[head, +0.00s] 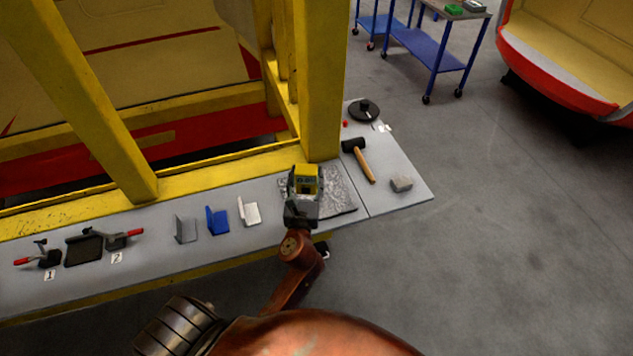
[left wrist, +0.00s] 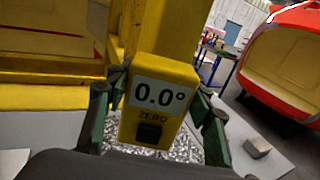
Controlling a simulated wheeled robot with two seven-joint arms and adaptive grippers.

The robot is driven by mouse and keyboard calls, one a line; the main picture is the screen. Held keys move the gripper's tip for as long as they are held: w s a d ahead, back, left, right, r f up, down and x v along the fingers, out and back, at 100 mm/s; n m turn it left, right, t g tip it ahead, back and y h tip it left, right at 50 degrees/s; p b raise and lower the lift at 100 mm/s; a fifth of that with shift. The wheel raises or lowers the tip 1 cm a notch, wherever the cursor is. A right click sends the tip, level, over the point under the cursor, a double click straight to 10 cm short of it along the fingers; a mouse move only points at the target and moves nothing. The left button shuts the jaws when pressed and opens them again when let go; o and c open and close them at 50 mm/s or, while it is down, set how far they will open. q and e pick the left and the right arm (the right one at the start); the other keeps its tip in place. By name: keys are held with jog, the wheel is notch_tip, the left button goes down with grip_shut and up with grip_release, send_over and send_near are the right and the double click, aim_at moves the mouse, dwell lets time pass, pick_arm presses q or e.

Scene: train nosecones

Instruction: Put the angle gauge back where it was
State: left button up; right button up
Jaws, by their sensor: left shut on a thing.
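The angle gauge (head: 306,180) is a small yellow box. In the left wrist view the gauge (left wrist: 158,105) shows a display reading 0.0° and a dark button under the word ZERO. My left gripper (head: 303,190) is shut on it, with dark green fingers (left wrist: 155,118) on both its sides. A grey speckled mat (head: 343,198) lies on the bench just below and around the gauge. Whether the gauge touches the mat cannot be told. My right gripper is not in view.
A mallet (head: 361,162), a grey block (head: 401,184) and a black disc (head: 364,110) lie right of the mat. White, blue (head: 217,220) and grey brackets and two clamps (head: 117,241) stand to the left. A yellow post (head: 323,80) rises close behind the gauge.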

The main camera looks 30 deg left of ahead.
pick_arm(q)
jog(key=w+f+b, duration=0.1)
jog(key=w+f, duration=0.1)
jog(key=f, duration=0.1)
jog(key=w+f+b, duration=0.2)
jog(key=f, duration=0.1)
jog(key=w+a+f+b, duration=0.1)
jog(key=w+f+b, duration=0.1)
jog(key=w+f, duration=0.1)
jog(key=shift+w+f, duration=0.1)
jog(key=shift+f, duration=0.45)
jog(key=shift+r, duration=0.1)
jog(key=shift+f, duration=0.25)
jog(key=o, duration=1.4)
jog(key=shift+c, duration=0.2)
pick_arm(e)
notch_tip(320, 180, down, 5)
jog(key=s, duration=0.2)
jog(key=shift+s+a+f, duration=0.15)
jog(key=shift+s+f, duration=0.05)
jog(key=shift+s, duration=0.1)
pick_arm(q)
jog(key=shift+r, duration=0.25)
jog(key=v, duration=0.7)
jog(key=shift+s+d, duration=0.2)
jog(key=shift+s, duration=0.1)
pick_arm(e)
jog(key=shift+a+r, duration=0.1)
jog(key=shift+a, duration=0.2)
